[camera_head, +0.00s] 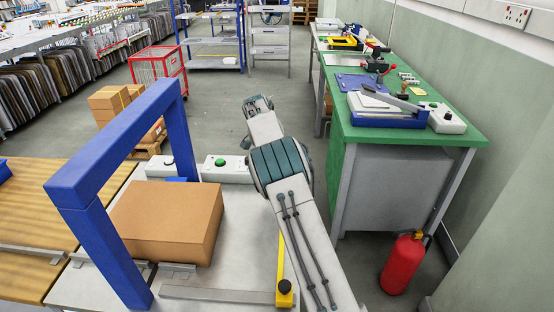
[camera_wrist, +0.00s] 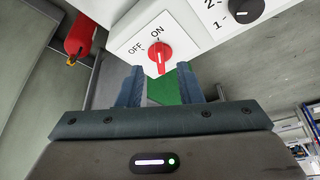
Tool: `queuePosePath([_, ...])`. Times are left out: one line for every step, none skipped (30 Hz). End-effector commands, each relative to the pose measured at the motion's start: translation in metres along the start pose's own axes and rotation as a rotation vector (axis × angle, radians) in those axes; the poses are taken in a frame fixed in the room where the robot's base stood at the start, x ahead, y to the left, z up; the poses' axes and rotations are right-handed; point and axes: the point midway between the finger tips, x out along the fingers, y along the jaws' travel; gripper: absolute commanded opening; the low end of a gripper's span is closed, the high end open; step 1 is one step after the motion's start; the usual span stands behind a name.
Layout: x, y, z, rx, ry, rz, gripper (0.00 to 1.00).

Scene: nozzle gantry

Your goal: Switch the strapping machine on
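In the wrist view a red rotary knob (camera_wrist: 158,53) sits on a white panel (camera_wrist: 188,38), with the labels OFF and ON beside it. A pale mark runs along the knob; I cannot tell for certain which label it is set to. My gripper (camera_wrist: 160,67) is open, its two blue-grey fingers apart, one on each side of the knob's near end. I cannot tell whether they touch it. In the head view a blue arch (camera_head: 118,143) stands over a cardboard box (camera_head: 168,220) on a light table. My arm hides part of that area, and its fingers are not clearly seen there.
A black knob (camera_wrist: 247,10) marked 1 and 2 is on the same panel, right of the red one. In the head view a green bench (camera_head: 375,138) with tools and a red fire extinguisher (camera_head: 402,263) stand at right. The floor behind is partly clear.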

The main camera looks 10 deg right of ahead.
Motion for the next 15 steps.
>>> queuePosePath([-0.013, -0.001, 0.0, 0.001, 0.002, -0.004, 0.33])
queuePosePath([-0.02, -0.001, 0.0, 0.001, 0.002, -0.003, 0.33])
queuePosePath([-0.03, -0.001, 0.0, 0.001, 0.002, -0.004, 0.33])
queuePosePath([-0.036, -0.001, 0.0, 0.001, 0.002, -0.004, 0.33])
queuePosePath([-0.042, -0.001, 0.0, 0.0, 0.001, -0.003, 0.33])
queuePosePath([-0.051, -0.001, 0.0, 0.0, 0.002, -0.004, 0.33])
queuePosePath([-0.056, -0.001, 0.0, 0.0, 0.001, -0.003, 0.33])
queuePosePath([-0.06, 0.0, 0.001, 0.0, 0.0, -0.002, 0.33])
queuePosePath([-0.067, -0.001, 0.0, 0.0, 0.001, -0.002, 0.33])
queuePosePath([-0.071, 0.0, 0.0, 0.0, 0.001, -0.002, 0.33])
queuePosePath([-0.074, 0.0, 0.0, 0.001, 0.0, -0.001, 0.33])
queuePosePath([-0.078, 0.0, 0.0, 0.001, 0.001, -0.001, 0.33])
queuePosePath([-0.08, 0.0, 0.0, 0.001, 0.001, -0.001, 0.33])
queuePosePath([-0.082, 0.0, 0.0, 0.001, 0.001, -0.001, 0.33])
queuePosePath([-0.084, 0.0, 0.0, 0.0, 0.001, -0.001, 0.33])
